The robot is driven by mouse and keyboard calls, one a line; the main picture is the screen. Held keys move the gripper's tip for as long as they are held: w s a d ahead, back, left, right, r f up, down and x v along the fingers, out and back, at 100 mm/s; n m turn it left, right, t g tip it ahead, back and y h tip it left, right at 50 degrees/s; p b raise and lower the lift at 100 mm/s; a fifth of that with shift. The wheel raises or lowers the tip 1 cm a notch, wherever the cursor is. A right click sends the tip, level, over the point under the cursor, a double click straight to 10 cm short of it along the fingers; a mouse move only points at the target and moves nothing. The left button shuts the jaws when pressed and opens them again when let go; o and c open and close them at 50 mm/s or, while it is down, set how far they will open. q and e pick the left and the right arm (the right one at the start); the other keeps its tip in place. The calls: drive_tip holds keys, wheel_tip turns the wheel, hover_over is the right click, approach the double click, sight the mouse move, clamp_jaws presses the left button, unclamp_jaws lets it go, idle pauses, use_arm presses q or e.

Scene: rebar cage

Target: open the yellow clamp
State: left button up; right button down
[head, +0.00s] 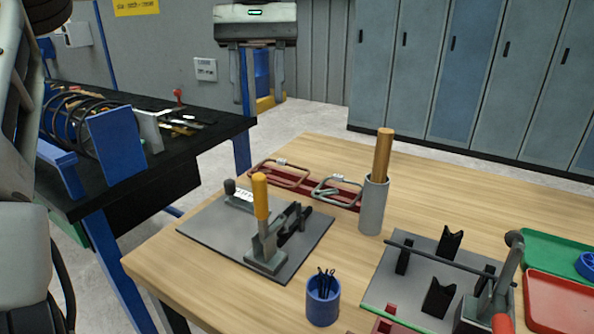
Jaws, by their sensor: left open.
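The yellow clamp stands on a grey plate (215,238) on the wooden table. Its yellow handle (261,197) points almost straight up from a grey metal base (266,254). Dark clamp parts (292,224) lie right of the handle. I cannot tell whether its jaw presses on anything. My left arm runs along the left picture edge. My right gripper is not in view.
A blue cup (323,304) with black pins stands in front of the clamp. A grey tube (373,207) holding a wooden rod stands right. Behind are carabiners on a red strip (345,203). A fixture plate (400,290) and green (560,252) and red trays (560,303) stand right.

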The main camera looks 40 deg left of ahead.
sight(259, 195)
use_arm(q)
drive_tip(key=b+x, duration=0.2)
drive_tip(key=x, duration=1.4)
drive_tip(key=shift+s+r+b, duration=0.1)
drive_tip(key=shift+b, duration=0.2)
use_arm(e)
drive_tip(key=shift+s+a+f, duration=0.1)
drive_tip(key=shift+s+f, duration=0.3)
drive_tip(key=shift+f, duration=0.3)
use_arm(q)
drive_tip(key=shift+c, duration=0.2)
clamp_jaws()
